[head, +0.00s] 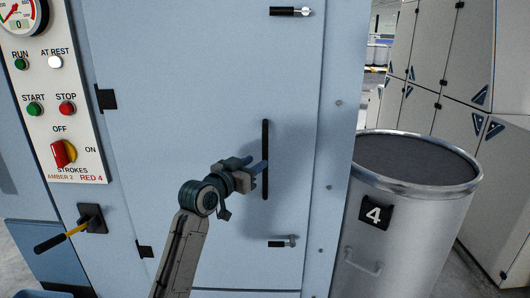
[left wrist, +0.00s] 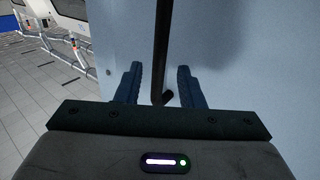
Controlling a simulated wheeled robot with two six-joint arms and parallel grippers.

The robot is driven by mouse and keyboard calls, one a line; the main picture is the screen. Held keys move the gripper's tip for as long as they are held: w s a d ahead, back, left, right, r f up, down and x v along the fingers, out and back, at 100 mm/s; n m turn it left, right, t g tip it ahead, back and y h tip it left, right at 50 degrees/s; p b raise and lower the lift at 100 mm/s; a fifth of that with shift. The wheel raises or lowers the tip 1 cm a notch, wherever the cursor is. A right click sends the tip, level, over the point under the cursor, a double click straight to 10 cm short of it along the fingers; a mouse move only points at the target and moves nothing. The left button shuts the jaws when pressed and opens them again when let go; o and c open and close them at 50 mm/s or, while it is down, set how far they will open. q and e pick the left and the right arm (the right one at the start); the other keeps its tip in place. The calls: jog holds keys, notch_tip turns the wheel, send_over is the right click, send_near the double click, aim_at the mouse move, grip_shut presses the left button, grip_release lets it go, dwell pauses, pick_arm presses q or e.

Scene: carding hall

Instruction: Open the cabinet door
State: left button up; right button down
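The cabinet door (head: 190,60) is a tall light blue panel and looks shut. Its black vertical bar handle (head: 265,135) is near the right edge; the handle also shows in the left wrist view (left wrist: 161,50). My left gripper (head: 258,168) is at the lower half of the handle. In the left wrist view its blue fingers (left wrist: 159,84) stand apart, one on each side of the bar, with a gap on both sides. The bar's lower end shows between them. My right gripper is in neither view.
Small latches with black grips sit at the door's upper right (head: 290,11) and lower right (head: 280,243). A control panel (head: 85,130) and a lever (head: 62,238) are at left. A metal drum (head: 410,235) marked 4 stands close to the right.

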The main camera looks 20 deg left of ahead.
aim_at(263, 158)
pick_arm(q)
jog(key=p+x, duration=0.1)
jog(key=x, duration=0.3)
jog(key=shift+w+d+r, duration=0.1)
jog(key=shift+w+r, duration=0.05)
jog(key=shift+w, duration=0.1)
jog(key=shift+w+d+p, duration=0.2)
jog(key=shift+w+p, duration=0.15)
jog(key=shift+w, duration=0.35)
grip_shut()
